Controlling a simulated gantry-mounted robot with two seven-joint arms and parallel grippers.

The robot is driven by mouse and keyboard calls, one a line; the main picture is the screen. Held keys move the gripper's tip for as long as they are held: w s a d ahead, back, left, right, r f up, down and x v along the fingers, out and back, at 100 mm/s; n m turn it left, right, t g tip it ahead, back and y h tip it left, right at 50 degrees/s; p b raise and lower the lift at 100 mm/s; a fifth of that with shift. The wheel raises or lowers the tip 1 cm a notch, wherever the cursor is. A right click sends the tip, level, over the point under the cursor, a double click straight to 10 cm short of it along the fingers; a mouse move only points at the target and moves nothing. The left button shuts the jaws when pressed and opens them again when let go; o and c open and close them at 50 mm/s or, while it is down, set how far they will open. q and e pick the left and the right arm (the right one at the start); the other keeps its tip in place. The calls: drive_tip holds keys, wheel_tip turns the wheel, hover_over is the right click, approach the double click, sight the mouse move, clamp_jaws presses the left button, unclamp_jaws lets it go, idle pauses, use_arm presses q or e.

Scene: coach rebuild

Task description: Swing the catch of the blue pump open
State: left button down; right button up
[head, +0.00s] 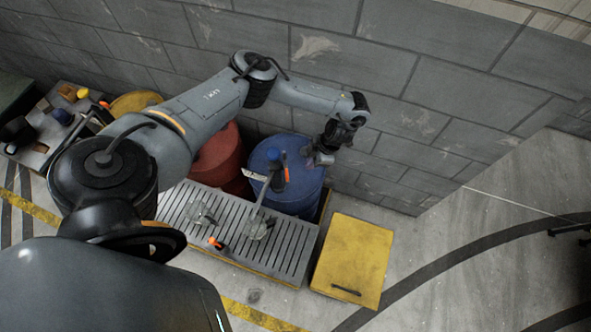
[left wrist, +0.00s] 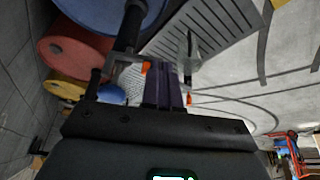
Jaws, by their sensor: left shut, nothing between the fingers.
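My left gripper (head: 316,158) is shut and empty, just right of the pump over the blue drum. Its fingers (left wrist: 166,88) hide part of the scene in the wrist view. Contact with the catch cannot be told. My right gripper is out of view.
A red drum (head: 222,162) stands left of the blue drum. A slatted grey platform (head: 285,258) carries clear vessels and another orange-tipped part (head: 215,243). A yellow lid (head: 352,262) lies at right. The block wall (head: 400,95) is close behind my arm.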

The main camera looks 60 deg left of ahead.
sight(286, 167)
use_arm(q)
drive_tip(key=s+a+f+p, duration=0.1)
drive_tip(key=s+f+p, duration=0.1)
drive_tip(key=s+f, duration=0.2)
drive_tip(key=shift+s+a, duration=0.35)
drive_tip(key=shift+s, duration=0.3)
